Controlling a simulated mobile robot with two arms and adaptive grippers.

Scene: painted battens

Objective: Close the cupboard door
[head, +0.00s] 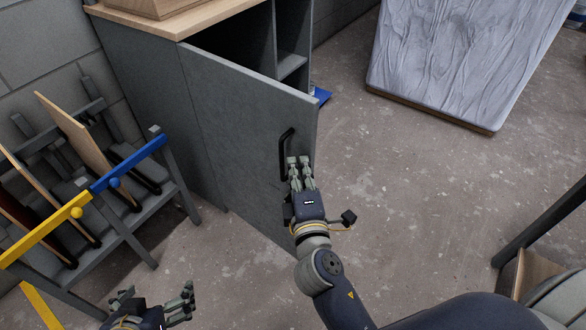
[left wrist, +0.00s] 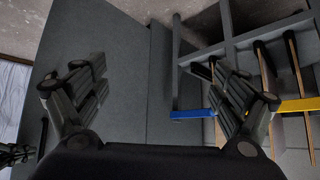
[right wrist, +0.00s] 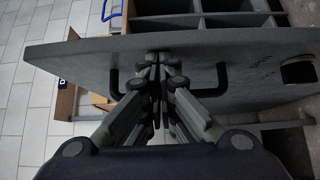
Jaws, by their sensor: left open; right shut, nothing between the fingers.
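The grey cupboard door (head: 245,130) stands open, swung out from the grey cupboard (head: 150,100), whose dark inside shows behind it. A black bar handle (head: 284,153) is on the door's outer face near its free edge. My right gripper (head: 299,160) is shut and empty, right at the handle and door face. In the right wrist view its fingertips (right wrist: 160,58) hide the middle of the handle (right wrist: 220,80); I cannot tell whether they touch the door. My left gripper (head: 158,300) is open and empty, low at the bottom left, apart from the door (left wrist: 110,75).
A rack (head: 130,165) with blue and yellow rails holds several boards left of the door. A plastic-wrapped slab (head: 450,55) lies at the back right. A blue item (head: 321,95) is on the floor behind the door. The concrete floor (head: 410,190) to the right is clear.

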